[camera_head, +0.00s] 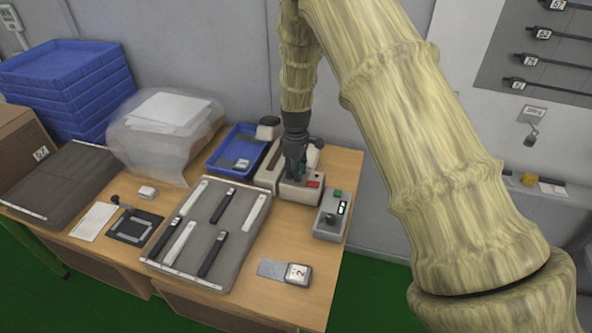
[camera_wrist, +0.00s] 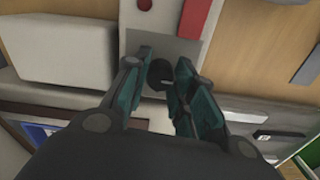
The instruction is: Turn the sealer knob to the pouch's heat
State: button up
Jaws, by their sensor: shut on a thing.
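The heat sealer (camera_head: 272,170) is a pale, long-bodied machine at the back right of the table, with a red patch on its near end. In the wrist view its dark round knob (camera_wrist: 159,76) sits on a grey panel (camera_wrist: 165,47), with a red bar beside it. My gripper (camera_head: 294,176) points down over the panel end of the sealer. In the wrist view its fingers (camera_wrist: 160,82) are on both sides of the knob and shut on it.
A small grey control box (camera_head: 331,216) with a green button and a lit display stands right of the sealer. A blue tray (camera_head: 223,166) lies left of it. A grey board with black and white strips (camera_head: 243,251) fills the table's middle.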

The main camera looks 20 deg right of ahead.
jog(key=m, duration=0.4)
jog(key=shift+w+r, duration=0.1)
jog(key=shift+m, duration=2)
jog(key=o, duration=0.9)
jog(key=shift+o, duration=0.8)
jog(key=shift+r, duration=0.1)
notch_tip(320, 180, up, 12)
